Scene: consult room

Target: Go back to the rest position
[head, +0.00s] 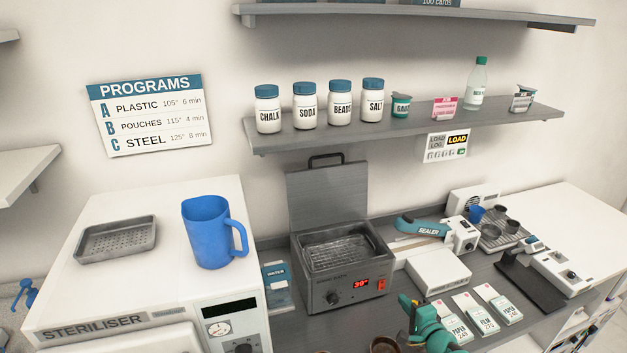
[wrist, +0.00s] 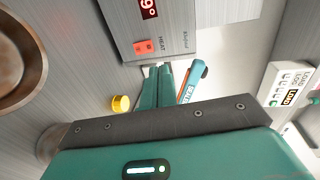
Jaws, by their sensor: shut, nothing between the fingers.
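My gripper (head: 422,322) shows at the bottom of the head view, right of the centre, in front of the worktop. In the wrist view its two teal fingers (wrist: 157,86) are together with nothing between them. The fingertips appear near the front of the grey heated bath (wrist: 150,30), close to its red switch. I cannot tell how far apart they are. Part of my arm is cut off by the lower edge of the head view.
The open-lidded bath (head: 345,290) reads about 39°. A brown bowl (head: 384,345) is left of my gripper; a yellow cap (wrist: 120,103) lies beside the fingers. Paper and film packs (head: 480,315), the sealer (head: 425,227) and a blue jug (head: 208,235) stand around.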

